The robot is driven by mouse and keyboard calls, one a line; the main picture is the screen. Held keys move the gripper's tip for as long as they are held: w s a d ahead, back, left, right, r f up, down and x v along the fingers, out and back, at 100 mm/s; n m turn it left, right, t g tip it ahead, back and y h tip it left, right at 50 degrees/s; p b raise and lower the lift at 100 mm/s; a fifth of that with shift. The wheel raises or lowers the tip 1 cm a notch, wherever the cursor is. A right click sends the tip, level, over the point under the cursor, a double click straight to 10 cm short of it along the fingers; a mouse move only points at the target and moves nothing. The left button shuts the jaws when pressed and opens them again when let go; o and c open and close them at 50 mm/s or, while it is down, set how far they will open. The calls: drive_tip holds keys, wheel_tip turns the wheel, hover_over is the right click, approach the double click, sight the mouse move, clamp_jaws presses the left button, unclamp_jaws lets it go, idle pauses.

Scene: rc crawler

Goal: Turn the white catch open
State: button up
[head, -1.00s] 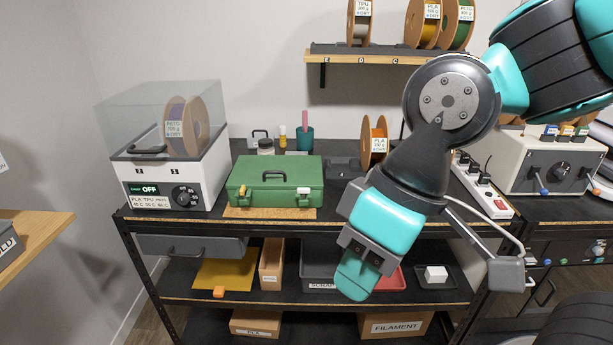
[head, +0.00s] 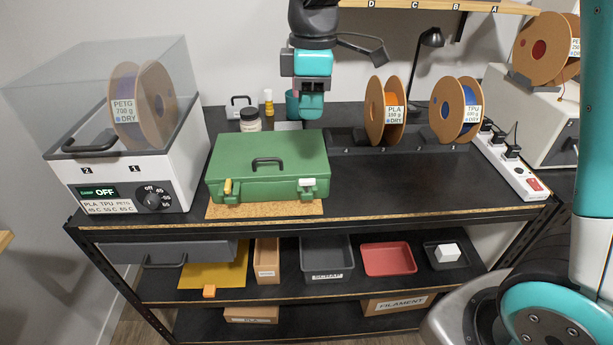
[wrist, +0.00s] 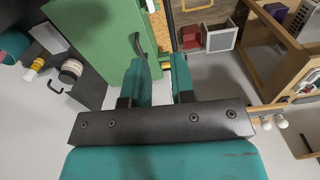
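The green case (head: 268,160) lies closed on the bench, with a dark handle on its lid. The white catch (head: 306,183) is at the right of its front face. A brass-yellow catch (head: 228,187) is at the left and stands upright. In the wrist view, a small white piece at the top edge looks like the white catch (wrist: 151,5). My gripper (head: 311,112) appears above the case's back right area in the head view, apart from the white catch. In the wrist view my gripper (wrist: 160,65) has its two teal fingers apart, with nothing held between them.
A filament dryer (head: 150,180) with a clear lid stands left of the case. A jar (head: 250,120) and a teal cup (head: 293,104) stand behind it. Spools (head: 386,112) and a power strip (head: 510,165) are to the right.

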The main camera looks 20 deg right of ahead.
sight(309, 179)
drive_tip(key=shift+n, duration=0.4)
drive_tip(key=f+p, duration=0.1)
drive_tip(key=f, duration=0.5)
drive_tip(key=w+f+p, duration=0.1)
drive_tip(key=f, duration=0.5)
drive_tip(key=w+f, duration=0.1)
drive_tip(key=f, duration=0.4)
drive_tip(key=shift+d+f+p, duration=0.25)
drive_tip(key=shift+f+p, duration=0.15)
clamp_jaws()
